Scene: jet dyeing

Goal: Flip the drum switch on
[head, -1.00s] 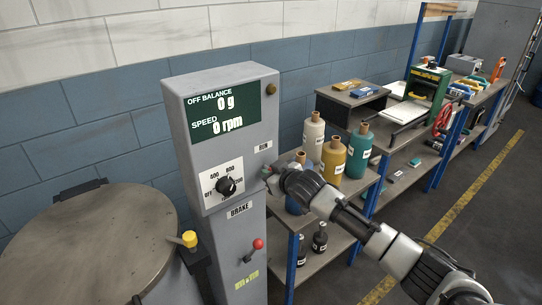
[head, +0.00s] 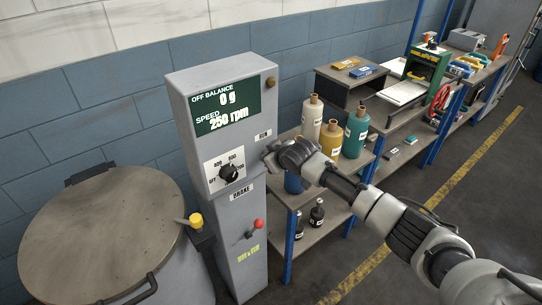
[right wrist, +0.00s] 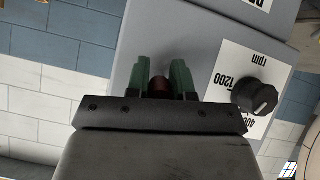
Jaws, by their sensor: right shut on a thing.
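A grey control cabinet (head: 215,110) stands beside the round drum machine (head: 95,235). Its display (head: 225,108) reads 0 g off balance and 250 rpm. My right gripper (head: 268,158) is at the cabinet's right front edge, below a small label (head: 263,135). In the head view the gripper hides this switch. My left gripper is not in view.
A black speed knob (head: 229,173) sits left of my right gripper and also shows in the right wrist view (right wrist: 256,96). Below are a BRAKE label and a red-tipped lever (head: 258,224). The floor on the right is clear.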

